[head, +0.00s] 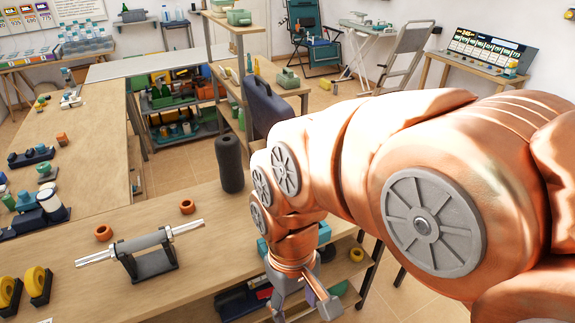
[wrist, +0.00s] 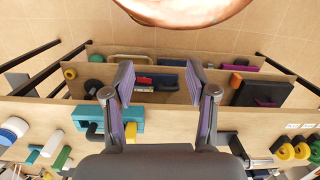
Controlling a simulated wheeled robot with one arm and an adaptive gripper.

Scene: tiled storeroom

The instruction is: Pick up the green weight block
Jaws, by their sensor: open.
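My gripper (head: 302,298) hangs at the front right edge of the near workbench, over a lower shelf. In the wrist view my gripper (wrist: 160,88) is open, with nothing between its two purple-lined fingers. No object is clearly identifiable as the green weight block. Candidates are a small green block-like object (head: 287,77) on the back table and a green object (head: 46,171) on the left bench. A teal block-like object (wrist: 92,117) lies left of the fingers in the wrist view, partly hidden by them.
The near workbench (head: 215,262) bears a grey roller on a stand (head: 148,258), orange rings (head: 187,206), yellow rolls (head: 38,282) and a dark upright cylinder (head: 229,165). A dark blue case (head: 265,110) stands behind my arm. The bench's front middle is clear.

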